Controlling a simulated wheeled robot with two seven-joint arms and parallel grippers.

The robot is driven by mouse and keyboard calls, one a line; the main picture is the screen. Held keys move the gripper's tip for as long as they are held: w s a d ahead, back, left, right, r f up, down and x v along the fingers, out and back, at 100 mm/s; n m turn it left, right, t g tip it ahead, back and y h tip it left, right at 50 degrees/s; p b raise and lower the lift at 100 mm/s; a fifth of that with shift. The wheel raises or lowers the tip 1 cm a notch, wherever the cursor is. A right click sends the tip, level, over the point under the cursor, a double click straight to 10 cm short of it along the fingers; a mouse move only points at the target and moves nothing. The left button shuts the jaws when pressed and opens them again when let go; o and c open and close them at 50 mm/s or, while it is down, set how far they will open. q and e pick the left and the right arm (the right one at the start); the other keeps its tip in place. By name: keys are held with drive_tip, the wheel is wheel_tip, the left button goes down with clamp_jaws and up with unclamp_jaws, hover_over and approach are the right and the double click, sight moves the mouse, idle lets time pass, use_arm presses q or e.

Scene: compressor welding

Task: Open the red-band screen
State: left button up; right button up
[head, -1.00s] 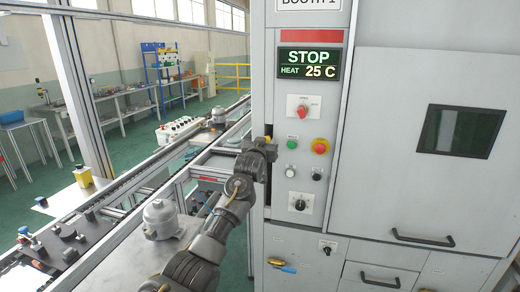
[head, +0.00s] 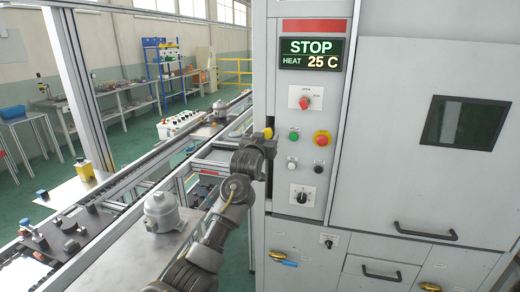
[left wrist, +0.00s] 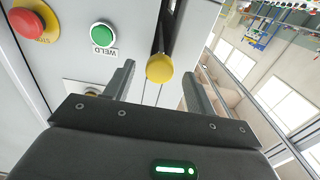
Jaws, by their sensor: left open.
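The booth carries a red band (head: 316,25) above its display. Its screen is a large grey panel (head: 385,190) with a dark window (head: 465,122) and a black handle (head: 425,231), and it looks closed. A yellow knob (head: 268,132) on a dark lever sits at the booth's left front edge. My left gripper (head: 266,143) is at this knob. In the left wrist view the open fingers (left wrist: 158,78) stand on either side of the yellow knob (left wrist: 160,68), with gaps beside it. My right gripper is not in view.
The control panel beside the lever has a green button (head: 294,135), a red stop button (head: 322,138) on yellow and a red switch (head: 304,102). The display (head: 311,54) reads STOP, HEAT 25 C. A conveyor (head: 120,190) with a grey compressor (head: 160,212) runs at the left.

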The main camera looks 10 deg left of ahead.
use_arm(q)
drive_tip(key=s+b, duration=0.2)
drive_tip(key=s, duration=0.5)
drive_tip(key=shift+a+r, duration=0.1)
